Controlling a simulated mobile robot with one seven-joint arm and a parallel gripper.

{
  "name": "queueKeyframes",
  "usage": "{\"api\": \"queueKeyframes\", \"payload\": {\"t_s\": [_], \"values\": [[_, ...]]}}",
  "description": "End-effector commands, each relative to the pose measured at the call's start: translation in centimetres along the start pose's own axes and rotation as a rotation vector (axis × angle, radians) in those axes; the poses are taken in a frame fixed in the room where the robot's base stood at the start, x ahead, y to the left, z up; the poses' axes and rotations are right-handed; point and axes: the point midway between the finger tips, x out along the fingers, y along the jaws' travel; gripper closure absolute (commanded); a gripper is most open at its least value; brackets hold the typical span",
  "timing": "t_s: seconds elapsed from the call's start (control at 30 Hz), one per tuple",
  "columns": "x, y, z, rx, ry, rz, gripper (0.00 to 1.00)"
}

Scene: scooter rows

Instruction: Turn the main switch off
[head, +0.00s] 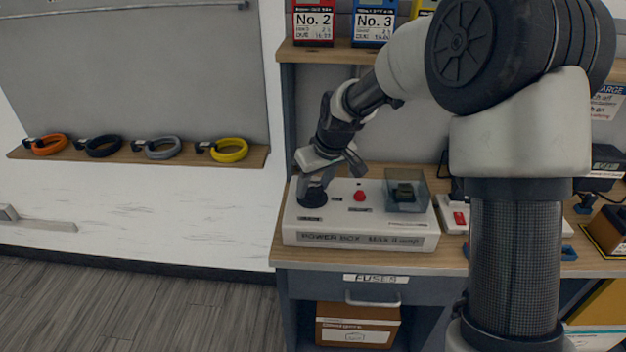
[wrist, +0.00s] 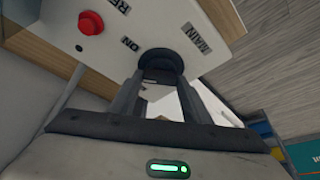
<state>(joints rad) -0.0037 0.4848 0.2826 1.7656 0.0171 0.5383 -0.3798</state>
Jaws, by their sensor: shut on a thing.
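The power box (head: 360,240) is a white case on the workbench, with "POWER BOX" on its front. Its main switch (wrist: 160,58) is a round dark knob between the labels "MAIN" and "ON" in the wrist view. In the head view the switch (head: 312,199) is at the left of the box top, mostly hidden by my gripper (head: 316,184). My gripper points down at the knob, and its two fingers (wrist: 165,85) are shut on it. The knob's exact angle is hard to tell behind the fingers.
A red button (head: 360,196) and a clear-covered dark part (head: 405,192) are on the box top, right of my gripper. A smaller white unit (head: 455,216) stands further right. Numbered boxes (head: 374,22) sit on the shelf above. Coloured rings (head: 229,150) lie on a left ledge.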

Motion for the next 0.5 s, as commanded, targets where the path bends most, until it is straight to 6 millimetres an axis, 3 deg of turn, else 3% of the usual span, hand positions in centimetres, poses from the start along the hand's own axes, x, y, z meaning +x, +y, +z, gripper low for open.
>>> {"api": "queueKeyframes", "payload": {"t_s": [0.5], "values": [[-0.21,0.50,-0.18,-0.450,0.000,-0.190,0.79]]}}
